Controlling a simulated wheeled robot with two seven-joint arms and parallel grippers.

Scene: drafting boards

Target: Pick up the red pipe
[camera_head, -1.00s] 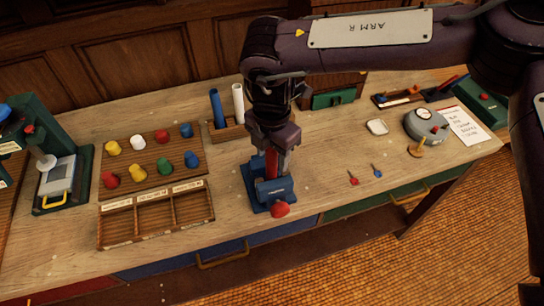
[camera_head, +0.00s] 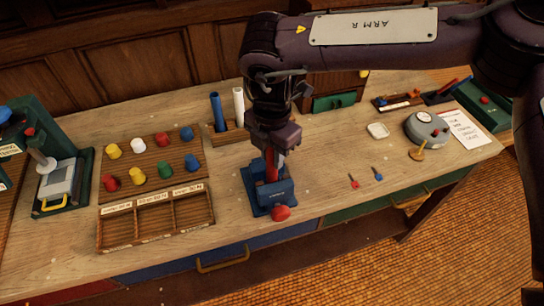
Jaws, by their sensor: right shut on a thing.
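The red pipe (camera_head: 271,172) stands upright in the blue vise (camera_head: 274,193) near the front middle of the bench. Its lower end is hidden by the vise jaws, and its upper part is partly hidden by my gripper. My right gripper (camera_head: 274,158) points down from above and is shut on the pipe, just over the vise. My left gripper is not in view.
A stand with a blue roll (camera_head: 217,111) and a white roll (camera_head: 239,104) is behind the vise. A pegboard with several coloured knobs (camera_head: 138,174) and a wooden compartment tray (camera_head: 125,229) lie left. Small red and blue pieces (camera_head: 377,176) lie right.

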